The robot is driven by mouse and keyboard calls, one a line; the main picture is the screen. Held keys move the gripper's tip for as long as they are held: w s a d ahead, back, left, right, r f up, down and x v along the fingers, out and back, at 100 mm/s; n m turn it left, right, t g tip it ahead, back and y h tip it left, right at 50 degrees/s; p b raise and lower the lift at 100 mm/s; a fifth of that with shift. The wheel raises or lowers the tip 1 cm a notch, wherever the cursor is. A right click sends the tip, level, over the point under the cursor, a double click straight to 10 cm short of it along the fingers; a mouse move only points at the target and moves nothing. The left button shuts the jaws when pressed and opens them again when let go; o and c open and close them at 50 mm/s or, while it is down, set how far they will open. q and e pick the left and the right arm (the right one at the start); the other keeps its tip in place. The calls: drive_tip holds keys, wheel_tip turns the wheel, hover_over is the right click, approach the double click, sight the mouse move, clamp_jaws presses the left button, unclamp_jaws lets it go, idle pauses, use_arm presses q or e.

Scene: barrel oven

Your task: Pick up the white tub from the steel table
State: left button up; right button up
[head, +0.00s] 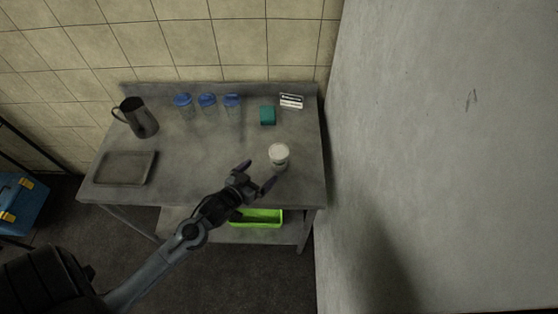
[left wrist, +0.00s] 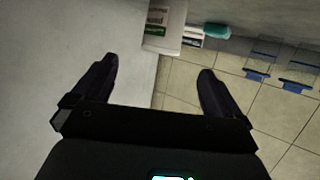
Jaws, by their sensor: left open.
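The white tub (head: 278,155) stands upright on the steel table (head: 200,150), near its front right part. In the left wrist view the tub (left wrist: 175,38) shows at the top, cut off by the frame edge, with a label with green on its side. My left gripper (head: 260,174) is open and empty, just in front and to the left of the tub. In the left wrist view its two fingers (left wrist: 154,76) are spread wide, and the tub lies beyond the fingertips, between them sideways. My right gripper is not in view.
A teal block (head: 267,116) and a small sign (head: 291,100) stand behind the tub. Several blue-lidded jars (head: 207,102), a dark jug (head: 140,118) and a flat tray (head: 124,168) are further left. A green bin (head: 262,217) sits on the lower shelf. A grey wall (head: 440,150) rises at right.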

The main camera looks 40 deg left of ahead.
sight(273, 159)
use_arm(q)
drive_tip(key=x, duration=0.6)
drive_tip(key=shift+a+b, duration=0.25)
drive_tip(key=shift+b, duration=0.1)
drive_tip(key=shift+x, duration=2.65)
drive_tip(key=shift+f, duration=0.15)
drive_tip(key=shift+c, duration=0.3)
drive_tip(key=c, duration=1.2)
drive_tip(key=shift+c, duration=0.7)
